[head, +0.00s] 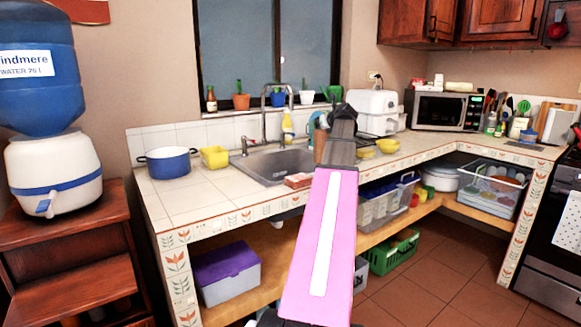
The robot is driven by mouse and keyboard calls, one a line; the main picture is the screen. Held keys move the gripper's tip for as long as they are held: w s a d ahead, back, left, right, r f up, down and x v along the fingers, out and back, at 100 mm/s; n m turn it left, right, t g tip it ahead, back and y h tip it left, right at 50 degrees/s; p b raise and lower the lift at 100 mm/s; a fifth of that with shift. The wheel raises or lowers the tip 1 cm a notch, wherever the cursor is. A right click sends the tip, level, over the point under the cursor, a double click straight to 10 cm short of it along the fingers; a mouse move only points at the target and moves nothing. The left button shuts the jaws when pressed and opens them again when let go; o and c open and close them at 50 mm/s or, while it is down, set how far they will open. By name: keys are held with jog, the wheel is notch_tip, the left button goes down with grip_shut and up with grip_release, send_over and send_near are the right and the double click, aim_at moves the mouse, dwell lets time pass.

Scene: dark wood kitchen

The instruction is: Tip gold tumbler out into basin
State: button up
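The basin (262,167) is a grey metal sink set in the tiled counter, left of my arm. My pink arm reaches up the middle of the picture, and its dark far end stands over the counter at the sink's right side. A brownish-gold upright shape (320,146), perhaps the gold tumbler, shows just left of that dark end. My arm partly covers it, and I cannot tell whether it is held. My gripper's fingers cannot be made out from the dark wrist.
A tall faucet (264,112) rises behind the basin. A yellow bottle (287,126) stands behind it. A blue pot (168,162) and yellow container (214,157) sit left. Yellow bowls (388,146) and a microwave (446,111) are right. The left counter front is clear.

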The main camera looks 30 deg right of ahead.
jog(key=shift+w+a, duration=0.1)
jog(key=shift+w+a+f+n+g+h, duration=0.35)
jog(key=shift+w+a+n+g+h, duration=0.1)
jog(key=shift+w+a+g, duration=0.15)
jog(key=shift+w+a+f+n+g+h, duration=0.35)
jog(key=shift+w+a+n+g, duration=0.15)
jog(key=shift+a+g, duration=0.1)
jog(key=w+a+r+n+g+h, duration=0.3)
jog(key=r, duration=0.3)
notch_tip(320, 180, down, 11)
jog(key=g+h, duration=0.1)
jog(key=shift+w+a+n+g+h, duration=0.3)
jog(key=shift+a+n+g, duration=0.1)
jog(key=shift+a+n, duration=0.05)
jog(key=shift+w+a+f+n+g+h+p, duration=0.1)
jog(key=shift+f+n+g+h+p, duration=0.1)
jog(key=shift+f, duration=0.15)
jog(key=shift+w+a+f+n+g+h+p, duration=0.1)
jog(key=shift+f+n+g+h+p, duration=0.1)
jog(key=shift+f, duration=0.15)
jog(key=shift+w+a+f+n+g+h+p, duration=0.15)
jog(key=shift+w+a+f+h, duration=0.05)
jog(key=shift+f, duration=0.25)
jog(key=shift+w+a+f+n+g+h+p, duration=0.15)
jog(key=shift+a+f+h, duration=0.1)
jog(key=shift+f, duration=0.25)
jog(key=shift+w+a+f+n+g+h+p, duration=0.1)
jog(key=shift+w+a+f+h+p, duration=0.1)
jog(key=shift+f, duration=0.25)
